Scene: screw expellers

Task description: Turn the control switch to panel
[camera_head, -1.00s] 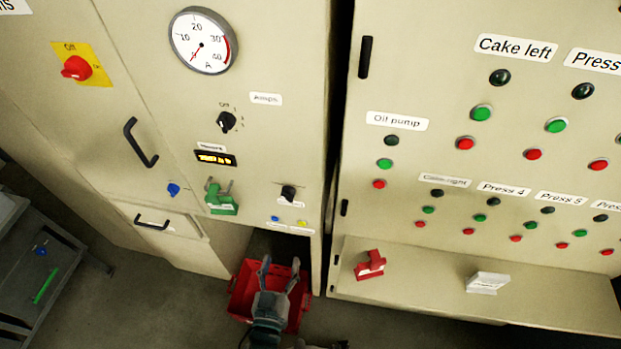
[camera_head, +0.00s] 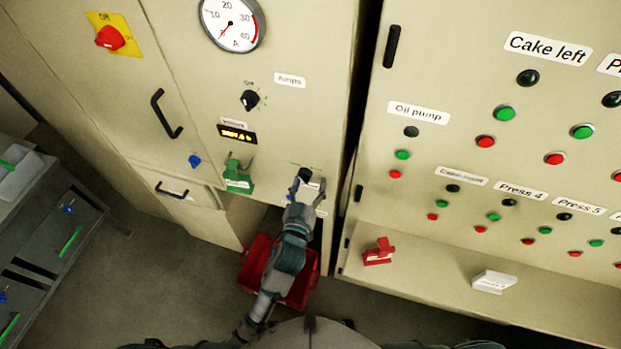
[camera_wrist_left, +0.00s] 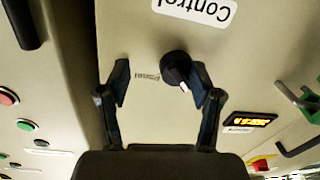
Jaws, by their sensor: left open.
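The control switch is a black round knob with a white pointer mark; it shows in the left wrist view (camera_wrist_left: 178,70) below a label reading "Control" (camera_wrist_left: 195,8), which appears upside down. A small "Panel" marking (camera_wrist_left: 146,77) is beside the knob. In the head view the knob (camera_head: 304,174) is partly hidden by my left gripper (camera_head: 302,190). In the left wrist view my left gripper (camera_wrist_left: 160,95) is open, with the knob between its fingers and nearer the right finger. I cannot tell whether a finger touches the knob. My right gripper is not identifiable.
A green padlock-like device (camera_head: 238,178) and a lit display (camera_head: 237,133) are left of the switch. A black selector (camera_head: 250,99) sits above. A red crate (camera_head: 256,262) stands below. A button panel (camera_head: 450,90) with a ledge is to the right.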

